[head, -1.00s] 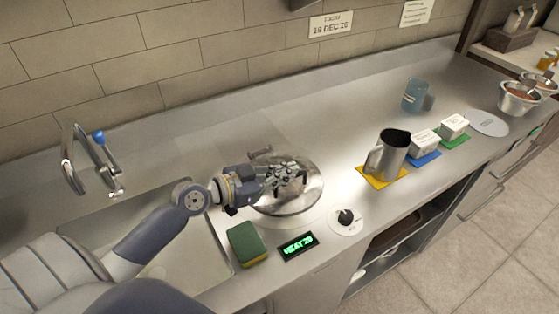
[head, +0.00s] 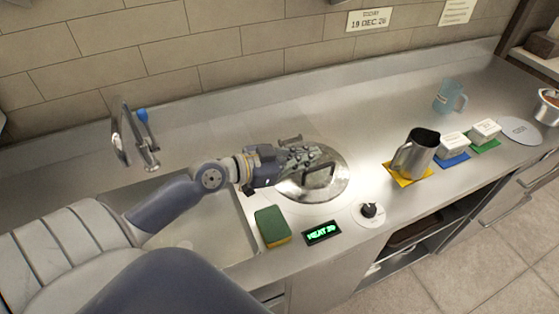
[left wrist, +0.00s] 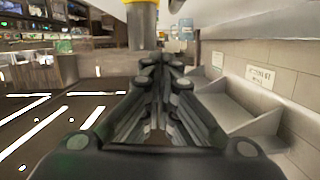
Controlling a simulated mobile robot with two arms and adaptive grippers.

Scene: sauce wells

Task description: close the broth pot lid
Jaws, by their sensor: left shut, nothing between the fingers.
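The broth pot lid (head: 328,190) is a round, shiny metal disc with a dark handle (head: 319,172). It lies flat, about level with the steel counter, in the middle of the head view; the pot under it is hidden. My left gripper (head: 322,155) is shut and empty. It is over the back left part of the lid, close behind the handle in the picture; I cannot tell whether it touches. In the left wrist view the fingers (left wrist: 160,75) point across the room, and the lid does not show. My right gripper is not in view.
A small metal bar (head: 289,140) sits behind the lid. A green sponge (head: 271,227), a lit display (head: 322,232) and a knob (head: 369,210) are in front. A metal pitcher (head: 419,152) stands to the right. The sink (head: 185,235) and tap (head: 135,140) are left.

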